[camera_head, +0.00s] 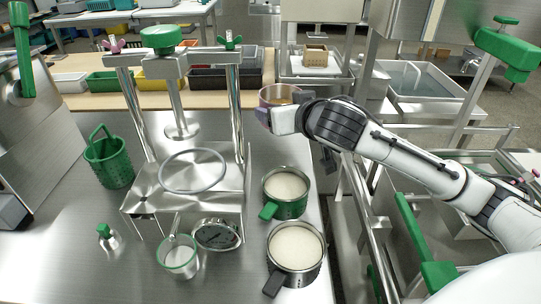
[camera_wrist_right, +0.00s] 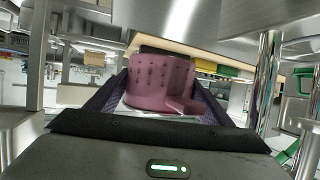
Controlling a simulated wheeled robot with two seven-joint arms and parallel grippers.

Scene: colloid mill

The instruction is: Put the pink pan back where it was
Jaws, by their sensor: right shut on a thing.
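The pink pan (camera_wrist_right: 160,82) has a wall with rows of small marks, and a pink handle shows at its lower right. It sits between the two dark fingers of my right gripper (camera_wrist_right: 158,103) in the right wrist view, and the gripper is shut on it. In the head view the pan (camera_head: 276,93) is held at the end of my right arm, near the table's back right edge. Part of it is hidden behind my right gripper (camera_head: 272,117). My left gripper is not in view.
A steel press frame (camera_head: 196,203) stands mid-table. A green-handled pot (camera_head: 286,193) and a dark-handled pot (camera_head: 295,249), both with pale contents, stand at the table's right edge. A green basket (camera_head: 108,163) is at left. Coloured bins (camera_head: 163,79) line the back bench.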

